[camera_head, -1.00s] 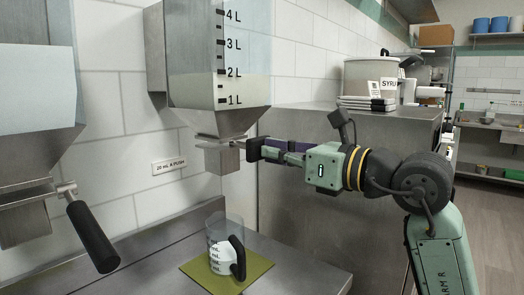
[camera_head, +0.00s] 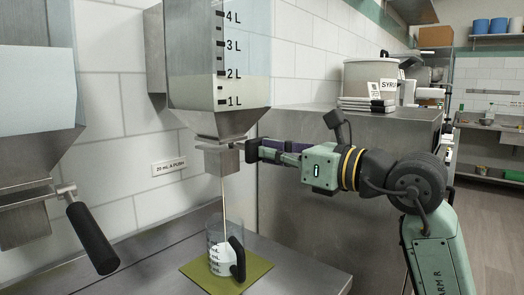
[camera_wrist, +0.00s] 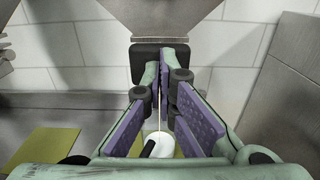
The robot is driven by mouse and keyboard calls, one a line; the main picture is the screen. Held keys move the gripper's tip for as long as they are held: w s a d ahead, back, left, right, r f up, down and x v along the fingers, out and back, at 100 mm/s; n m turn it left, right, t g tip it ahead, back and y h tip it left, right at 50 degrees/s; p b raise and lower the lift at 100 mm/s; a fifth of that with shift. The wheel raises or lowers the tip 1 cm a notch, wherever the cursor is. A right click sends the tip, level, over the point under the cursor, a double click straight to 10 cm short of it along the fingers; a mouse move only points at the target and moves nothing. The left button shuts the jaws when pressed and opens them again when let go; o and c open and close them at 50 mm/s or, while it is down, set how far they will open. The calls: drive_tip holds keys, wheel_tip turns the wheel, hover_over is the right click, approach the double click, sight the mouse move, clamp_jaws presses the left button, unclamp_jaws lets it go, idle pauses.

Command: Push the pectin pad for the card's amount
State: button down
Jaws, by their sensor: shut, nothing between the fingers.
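The pectin pad (camera_head: 252,150) is a dark square on the valve block (camera_head: 222,160) under the hopper (camera_head: 218,95). The pad also shows in the wrist view (camera_wrist: 148,54). My gripper (camera_head: 272,152) is shut and empty, with its fingertips against the pad, which is pressed close to the block. A thin pale stream (camera_head: 223,200) falls from the block into the clear measuring jug (camera_head: 215,235) with a black handle. White liquid fills the lower part of the jug; the exact level is too small to read. The jug stands on an olive mat (camera_head: 195,268).
A wall label (camera_head: 172,168) reads "20 mL A PUSH". A second hopper (camera_head: 35,90) with a black lever handle (camera_head: 92,238) stands at the left. A pot (camera_head: 372,76) and a partly hidden "SYRU" label (camera_head: 389,87) are on the steel unit at the right.

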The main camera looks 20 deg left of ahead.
drive_tip(key=shift+x, duration=1.05)
drive_tip(key=shift+d, duration=0.1)
drive_tip(key=shift+v, duration=1.3)
drive_tip(key=shift+x, duration=1.35)
drive_tip(key=shift+b+v, duration=0.5)
drive_tip(key=shift+v, duration=0.8)
